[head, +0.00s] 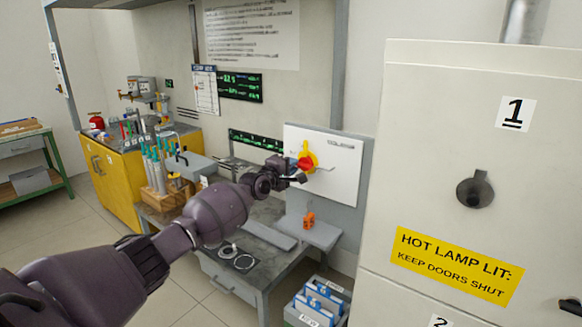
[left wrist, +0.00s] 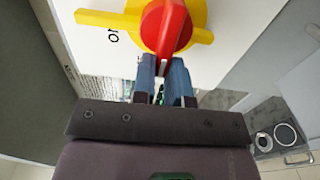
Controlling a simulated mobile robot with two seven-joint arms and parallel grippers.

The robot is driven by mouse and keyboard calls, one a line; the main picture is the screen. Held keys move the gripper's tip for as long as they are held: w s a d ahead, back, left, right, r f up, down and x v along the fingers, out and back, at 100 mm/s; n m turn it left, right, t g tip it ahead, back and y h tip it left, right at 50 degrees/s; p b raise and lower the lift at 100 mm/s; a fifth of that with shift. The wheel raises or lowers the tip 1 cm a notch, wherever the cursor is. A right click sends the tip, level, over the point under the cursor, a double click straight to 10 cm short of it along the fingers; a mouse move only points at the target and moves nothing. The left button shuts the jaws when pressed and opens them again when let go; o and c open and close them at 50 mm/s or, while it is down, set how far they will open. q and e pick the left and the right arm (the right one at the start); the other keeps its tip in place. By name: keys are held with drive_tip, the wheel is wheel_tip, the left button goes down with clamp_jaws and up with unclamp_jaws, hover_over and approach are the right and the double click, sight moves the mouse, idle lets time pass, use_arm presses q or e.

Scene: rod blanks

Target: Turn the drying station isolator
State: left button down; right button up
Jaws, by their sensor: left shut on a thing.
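The isolator has a red knob on a yellow plate and sits on a white panel (head: 341,148) above the workbench. In the head view the red knob (head: 305,163) shows just beyond my gripper. In the left wrist view the red knob (left wrist: 166,26) is at the top, with the yellow plate (left wrist: 108,19) behind it. My left gripper (head: 297,177) reaches the knob from the front, and its two fingers (left wrist: 163,72) are shut on the knob's lower part. The fingertips partly hide the grip. My right gripper is in neither view.
A grey workbench (head: 272,236) stands below the panel, with an orange item (head: 309,219) on a ledge. A large pale cabinet (head: 440,130) with a yellow hot lamp sign stands close on the right. A wooden rack of tools (head: 165,197) is on the left.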

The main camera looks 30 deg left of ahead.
use_arm(q)
drive_tip(key=c, duration=1.2)
unclamp_jaws()
drive_tip(key=shift+a, duration=0.1)
drive_tip(key=shift+o, duration=0.3)
drive_tip(key=s+p, duration=0.3)
drive_tip(key=s, duration=0.7)
drive_tip(key=shift+s+a, duration=0.4)
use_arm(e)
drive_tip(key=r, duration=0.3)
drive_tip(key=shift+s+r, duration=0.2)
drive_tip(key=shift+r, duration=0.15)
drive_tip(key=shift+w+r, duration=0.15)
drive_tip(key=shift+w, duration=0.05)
